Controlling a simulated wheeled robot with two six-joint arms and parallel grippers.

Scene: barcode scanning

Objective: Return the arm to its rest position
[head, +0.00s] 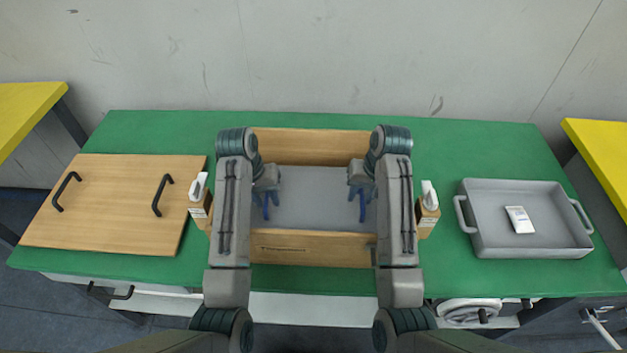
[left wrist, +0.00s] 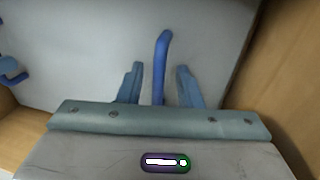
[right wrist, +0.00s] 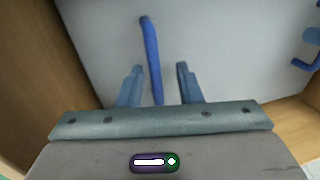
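In the head view both my arms reach over the wooden box (head: 310,146) with a grey floor in the middle of the table. My left gripper (head: 266,203) hangs over the left part of its floor. My right gripper (head: 362,203) hangs over the right part. Each gripper's two fingers stand apart. A blue bar (left wrist: 160,65) shows between the fingers in the left wrist view, and a similar blue bar (right wrist: 151,55) in the right wrist view. Gaps show beside both bars; I cannot tell what they belong to. A small white package (head: 519,219) lies in the grey tray (head: 483,245).
A white scanner (head: 198,186) sits in a wooden holder left of the box, another scanner (head: 429,195) in a holder at right. A wooden board (head: 115,205) with two black handles lies at left. Green table (head: 480,150) is clear behind the tray.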

